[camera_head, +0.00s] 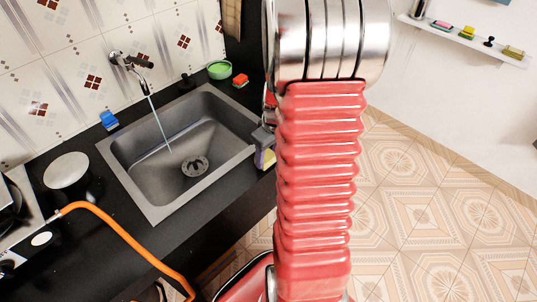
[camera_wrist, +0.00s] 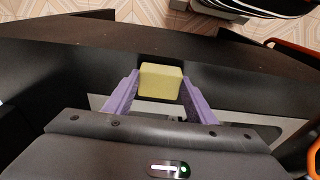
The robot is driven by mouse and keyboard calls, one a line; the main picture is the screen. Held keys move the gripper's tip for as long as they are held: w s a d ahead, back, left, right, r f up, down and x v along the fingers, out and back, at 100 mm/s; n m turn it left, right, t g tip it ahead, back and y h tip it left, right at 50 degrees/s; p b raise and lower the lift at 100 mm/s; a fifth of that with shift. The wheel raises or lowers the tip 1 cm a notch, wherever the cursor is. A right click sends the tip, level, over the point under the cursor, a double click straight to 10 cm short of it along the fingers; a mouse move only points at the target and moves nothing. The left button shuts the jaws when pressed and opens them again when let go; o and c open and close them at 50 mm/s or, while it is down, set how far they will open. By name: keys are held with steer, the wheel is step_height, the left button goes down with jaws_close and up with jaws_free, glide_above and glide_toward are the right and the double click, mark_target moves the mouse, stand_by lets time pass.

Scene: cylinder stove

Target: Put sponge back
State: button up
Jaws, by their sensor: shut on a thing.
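My gripper (camera_wrist: 160,84) is shut on a yellow sponge (camera_wrist: 161,76), held between its two purple fingers in the wrist view. In the head view my gripper (camera_head: 264,150) is at the right edge of the sink, partly hidden behind my red arm. A small yellow part of the sponge (camera_head: 269,157) shows there. A blue sponge (camera_head: 109,120) lies on the counter left of the sink. A red sponge (camera_head: 240,80) lies behind the sink. Sponges in pink (camera_head: 441,27) and yellow (camera_head: 513,52) stand on a white wall shelf (camera_head: 460,39) at upper right.
The grey sink (camera_head: 150,195) has water running from the tap (camera_head: 130,62). A green bowl (camera_head: 219,70) stands behind it. An orange hose (camera_head: 110,222) crosses the black counter at lower left. The tiled floor (camera_head: 430,200) to the right is clear.

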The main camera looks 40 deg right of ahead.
steer(key=shift+f, duration=0.1)
steer(key=o, duration=1.4)
steer(key=r, duration=0.4)
steer(key=s+r, duration=0.1)
steer(key=r, duration=0.7)
steer(key=shift+s, duration=0.4)
